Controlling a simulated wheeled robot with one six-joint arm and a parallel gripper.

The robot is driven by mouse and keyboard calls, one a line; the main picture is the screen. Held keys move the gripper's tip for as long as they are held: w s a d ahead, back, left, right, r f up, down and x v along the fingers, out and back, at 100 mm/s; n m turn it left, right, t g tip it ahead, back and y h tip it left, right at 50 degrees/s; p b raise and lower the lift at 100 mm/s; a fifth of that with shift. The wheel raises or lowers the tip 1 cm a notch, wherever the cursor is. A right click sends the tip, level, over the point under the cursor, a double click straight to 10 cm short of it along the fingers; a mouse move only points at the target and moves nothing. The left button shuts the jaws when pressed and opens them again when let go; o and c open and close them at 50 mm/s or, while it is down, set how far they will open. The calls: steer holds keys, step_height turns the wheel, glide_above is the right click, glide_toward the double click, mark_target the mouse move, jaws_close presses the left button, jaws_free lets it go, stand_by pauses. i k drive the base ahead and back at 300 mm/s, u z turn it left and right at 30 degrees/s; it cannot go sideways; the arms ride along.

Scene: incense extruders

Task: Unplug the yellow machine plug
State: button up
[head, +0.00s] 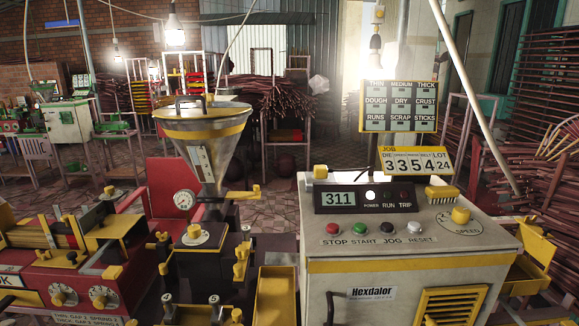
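A cream machine cabinet (400,262) marked Hexdalor, with a yellow stripe, stands at the right front in the head view. Its display (338,199) reads 311 and the white POWER lamp (371,194) is lit; the RUN and TRIP lamps look dark. I cannot make out a plug, socket or cord for certain. My gripper is not in view.
STOP, START, JOG and RESET buttons and a yellow SPEED knob (460,215) sit on the cabinet's sloped top. A yellow trough (275,297) stands at its left side. Stacked brown sticks (540,180) crowd the right. Tiled floor (275,205) shows behind.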

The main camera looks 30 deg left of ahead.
mark_target(320, 171)
steer(key=u, duration=0.65)
steer(key=i, duration=0.7)
steer(key=u, duration=0.9)
steer(key=i, duration=0.6)
steer(key=z, duration=0.05)
